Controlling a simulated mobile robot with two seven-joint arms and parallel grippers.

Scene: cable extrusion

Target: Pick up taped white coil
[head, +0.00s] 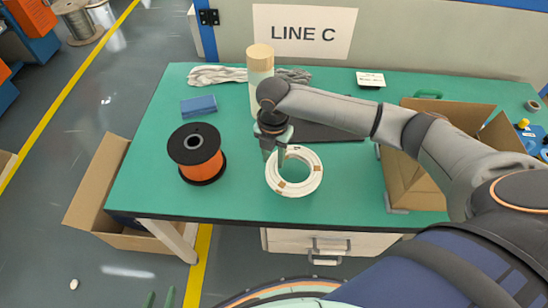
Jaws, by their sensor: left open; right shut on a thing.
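The taped white coil (303,186) lies on the green table near its front edge, with brown tape patches on its ring. My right gripper (274,157) reaches down over the coil's upper left side and is shut on its ring. Its fingertips are partly hidden at the coil, and I cannot tell whether the coil is lifted off the table. My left gripper (160,298) shows only as two green fingertips, apart and empty, at the bottom edge, low in front of the table.
An orange cable spool (200,166) stands left of the coil. An open cardboard box (410,185) is at right; another (98,190) stands on the floor at left.

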